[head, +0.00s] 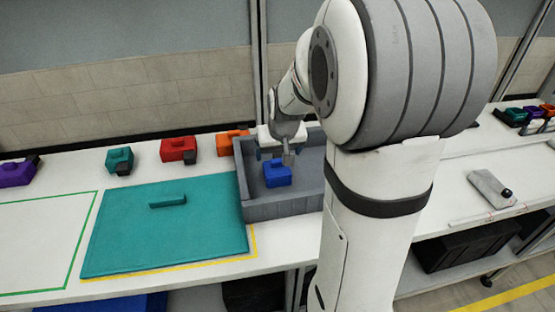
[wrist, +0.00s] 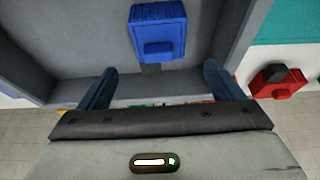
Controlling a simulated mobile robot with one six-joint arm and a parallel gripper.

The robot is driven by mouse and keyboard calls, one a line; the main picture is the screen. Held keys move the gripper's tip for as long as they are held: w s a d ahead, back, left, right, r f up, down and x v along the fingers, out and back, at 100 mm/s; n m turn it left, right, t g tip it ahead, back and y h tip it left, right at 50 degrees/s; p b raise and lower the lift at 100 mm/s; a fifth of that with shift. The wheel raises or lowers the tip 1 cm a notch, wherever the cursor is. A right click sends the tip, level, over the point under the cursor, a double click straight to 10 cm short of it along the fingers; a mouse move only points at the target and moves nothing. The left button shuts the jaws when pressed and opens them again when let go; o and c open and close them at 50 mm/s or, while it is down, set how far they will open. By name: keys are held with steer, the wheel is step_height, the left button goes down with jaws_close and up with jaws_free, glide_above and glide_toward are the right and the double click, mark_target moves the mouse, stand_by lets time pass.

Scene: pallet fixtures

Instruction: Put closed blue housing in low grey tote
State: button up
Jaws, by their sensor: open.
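The blue housing (head: 277,174) sits inside the low grey tote (head: 283,209), toward its left side, resting on the tote floor. It also shows in the wrist view (wrist: 158,31) as a ribbed blue block with a raised knob, apart from my fingers. My gripper (head: 284,157) is above the tote, just behind the housing in the head view. In the wrist view its two blue fingers (wrist: 161,88) are wide apart with nothing between them. My arm hides the right part of the tote in the head view.
A teal panel (head: 130,234) with a handle lies left of the tote. Orange (head: 231,141), red (head: 178,150), teal (head: 119,160) and purple (head: 15,174) housings stand along the back of the table. A grey device (head: 490,187) lies on the right-hand table.

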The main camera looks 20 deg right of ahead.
steer(key=s+a+r, duration=0.1)
steer(key=s+a, duration=0.2)
steer(key=s, duration=0.3)
steer(key=s+a+r+n+g, duration=0.1)
steer(key=s+a+r, duration=0.1)
steer(key=s, duration=0.5)
steer(key=s+a+r+n+g, duration=0.1)
steer(key=s+a, duration=0.3)
steer(key=s, duration=0.3)
steer(key=shift+s+a+r+y, duration=0.2)
steer(key=shift+a+r+y, duration=0.1)
steer(key=shift+a+y, duration=0.1)
steer(key=shift+d, duration=0.1)
